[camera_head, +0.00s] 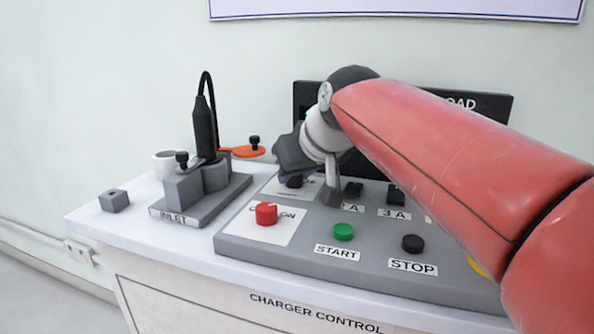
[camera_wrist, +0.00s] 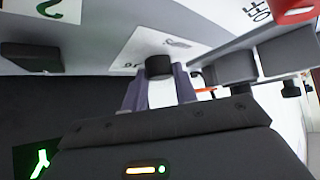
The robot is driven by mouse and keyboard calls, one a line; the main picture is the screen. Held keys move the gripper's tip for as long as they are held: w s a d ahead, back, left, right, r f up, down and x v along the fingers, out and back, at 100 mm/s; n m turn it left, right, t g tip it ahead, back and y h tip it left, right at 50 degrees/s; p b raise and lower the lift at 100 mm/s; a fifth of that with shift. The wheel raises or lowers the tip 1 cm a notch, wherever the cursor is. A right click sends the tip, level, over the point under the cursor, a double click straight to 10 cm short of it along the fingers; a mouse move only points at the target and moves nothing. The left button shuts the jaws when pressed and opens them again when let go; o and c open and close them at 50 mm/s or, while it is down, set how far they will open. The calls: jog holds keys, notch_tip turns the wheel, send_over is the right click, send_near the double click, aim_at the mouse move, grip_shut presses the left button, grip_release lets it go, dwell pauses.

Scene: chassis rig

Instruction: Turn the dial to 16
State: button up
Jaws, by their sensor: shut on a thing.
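The dial is a small black knob (camera_wrist: 160,67) on a white plate (camera_wrist: 143,45) with faint markings, which I cannot read. My gripper (camera_wrist: 159,76) has its two purple-grey fingers on either side of the knob and is shut on it. In the head view my gripper (camera_head: 293,176) reaches down to the dial (camera_head: 294,183) at the back left of the grey control panel (camera_head: 330,260). My gripper and wrist hide part of the dial and its plate there.
A red knob (camera_head: 266,213), a green START button (camera_head: 344,231) and a black STOP button (camera_head: 413,243) sit in front. The INLET stand (camera_head: 200,207) with a black cable plug (camera_head: 205,130) is left. My arm covers most of the dark display (camera_head: 482,105) behind.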

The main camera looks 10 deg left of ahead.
jog(key=o, duration=1)
jog(key=shift+c, duration=0.2)
jog(key=shift+r, duration=0.1)
jog(key=v, duration=0.7)
jog(key=shift+s+d+r, duration=0.2)
jog(key=shift+s, duration=0.05)
jog(key=shift+s, duration=0.1)
